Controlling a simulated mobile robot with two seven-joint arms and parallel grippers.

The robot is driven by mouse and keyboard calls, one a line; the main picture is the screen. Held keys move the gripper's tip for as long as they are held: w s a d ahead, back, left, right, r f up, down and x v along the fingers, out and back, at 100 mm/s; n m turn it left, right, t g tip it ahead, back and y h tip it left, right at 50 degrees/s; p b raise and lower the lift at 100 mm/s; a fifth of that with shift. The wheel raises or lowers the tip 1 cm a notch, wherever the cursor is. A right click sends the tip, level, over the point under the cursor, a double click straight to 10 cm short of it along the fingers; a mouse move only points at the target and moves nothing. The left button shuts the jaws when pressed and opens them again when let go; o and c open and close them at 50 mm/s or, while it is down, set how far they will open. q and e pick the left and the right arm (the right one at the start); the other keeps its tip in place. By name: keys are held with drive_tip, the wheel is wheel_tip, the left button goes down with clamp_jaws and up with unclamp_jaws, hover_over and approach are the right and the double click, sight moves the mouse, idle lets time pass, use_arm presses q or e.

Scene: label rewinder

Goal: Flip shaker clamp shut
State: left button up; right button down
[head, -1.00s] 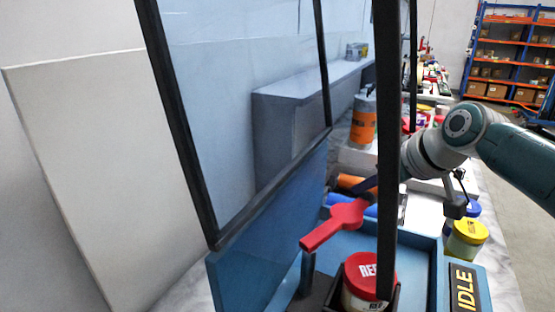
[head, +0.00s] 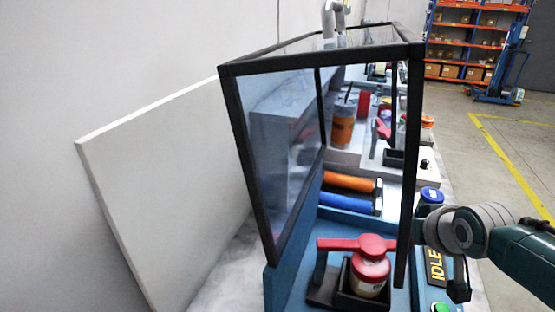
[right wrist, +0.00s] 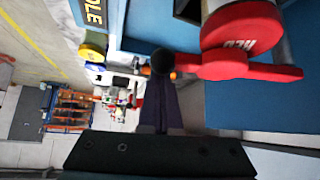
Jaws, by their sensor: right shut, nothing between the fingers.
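The shaker's red clamp arm (head: 352,244) lies roughly level across the top of a red-lidded jar (head: 369,274) in the dark shaker holder (head: 348,300). In the right wrist view the red clamp arm (right wrist: 265,71) runs sideways beside the red lid (right wrist: 240,35). A dark round knob (right wrist: 162,61) is at its end. My right gripper (right wrist: 161,88) is shut and empty, its fingertips close to that knob; I cannot tell if they touch. My left gripper is not in view.
A dark-framed clear guard (head: 320,60) surrounds the shaker, with a post (head: 409,150) beside my right arm. Orange (head: 349,182) and blue rollers (head: 346,202) lie behind the shaker. An IDLE display (head: 435,267) and green button (head: 440,307) are at right.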

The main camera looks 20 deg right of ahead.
drive_tip(key=s+a+p, duration=0.1)
drive_tip(key=s+p, duration=0.1)
drive_tip(key=s, duration=0.1)
drive_tip(key=s+a+p, duration=0.1)
drive_tip(key=shift+s+a, duration=0.3)
idle(0.5)
